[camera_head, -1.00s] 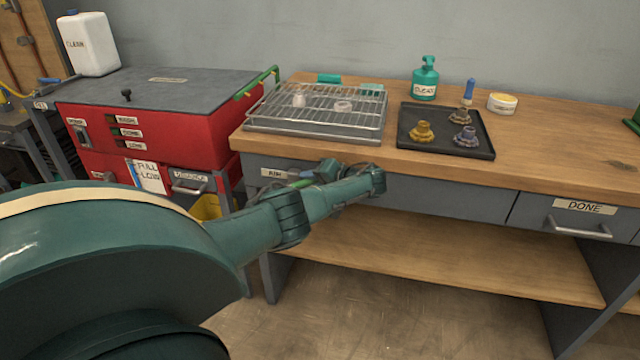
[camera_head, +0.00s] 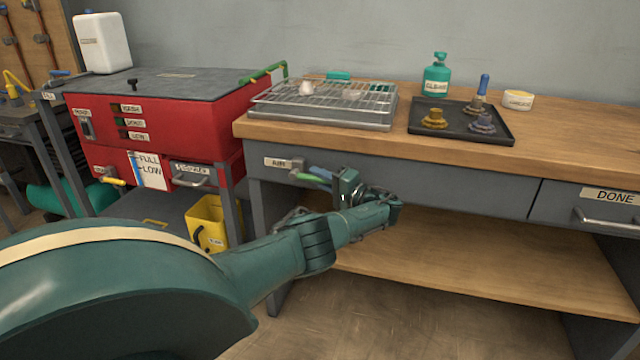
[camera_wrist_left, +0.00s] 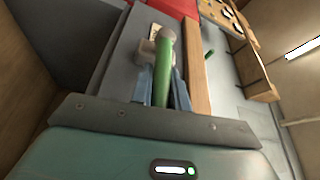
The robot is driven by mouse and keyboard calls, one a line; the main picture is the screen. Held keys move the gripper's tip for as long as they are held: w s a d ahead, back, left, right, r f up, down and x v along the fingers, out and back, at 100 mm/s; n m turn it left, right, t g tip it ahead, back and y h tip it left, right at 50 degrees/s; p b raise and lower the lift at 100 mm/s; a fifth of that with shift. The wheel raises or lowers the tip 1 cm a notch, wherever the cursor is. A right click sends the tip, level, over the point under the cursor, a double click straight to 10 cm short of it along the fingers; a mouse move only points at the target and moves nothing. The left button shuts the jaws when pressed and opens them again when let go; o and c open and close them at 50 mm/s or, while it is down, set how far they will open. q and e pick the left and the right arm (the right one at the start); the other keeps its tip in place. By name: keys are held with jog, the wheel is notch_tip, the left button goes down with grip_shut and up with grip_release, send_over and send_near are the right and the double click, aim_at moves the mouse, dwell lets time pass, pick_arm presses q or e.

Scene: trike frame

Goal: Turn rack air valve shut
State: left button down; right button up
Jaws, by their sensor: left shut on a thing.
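The air valve (camera_head: 297,164) is a small grey body on the front of the bench, beside a label reading AIR (camera_head: 276,162). Its green handle (camera_head: 306,179) points right and slightly down toward my left gripper (camera_head: 318,175). In the left wrist view the green handle (camera_wrist_left: 164,72) runs between the two blue fingers of the left gripper (camera_wrist_left: 162,88), which is shut on it. The valve body (camera_wrist_left: 148,50) shows just beyond. The fingers partly hide the handle in the head view. My right gripper is in neither view.
On the bench top (camera_head: 560,140) stand a wire rack on a tray (camera_head: 330,110), a black tray (camera_head: 460,130) with knobs, and a teal bottle (camera_head: 436,78). A red cabinet (camera_head: 180,125) and yellow bin (camera_head: 207,222) are at left. A DONE drawer (camera_head: 600,205) is at right.

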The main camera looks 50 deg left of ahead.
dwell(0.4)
pick_arm(q)
jog(key=c, duration=1.3)
grip_release()
jog(key=shift+c, duration=0.2)
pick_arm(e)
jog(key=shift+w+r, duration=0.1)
pick_arm(q)
jog(key=w+d+f, duration=0.1)
jog(key=w+d, duration=0.1)
jog(key=d, duration=1)
jog(key=shift+d, duration=0.4)
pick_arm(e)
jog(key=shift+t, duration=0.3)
pick_arm(q)
jog(key=shift+w+f, duration=0.1)
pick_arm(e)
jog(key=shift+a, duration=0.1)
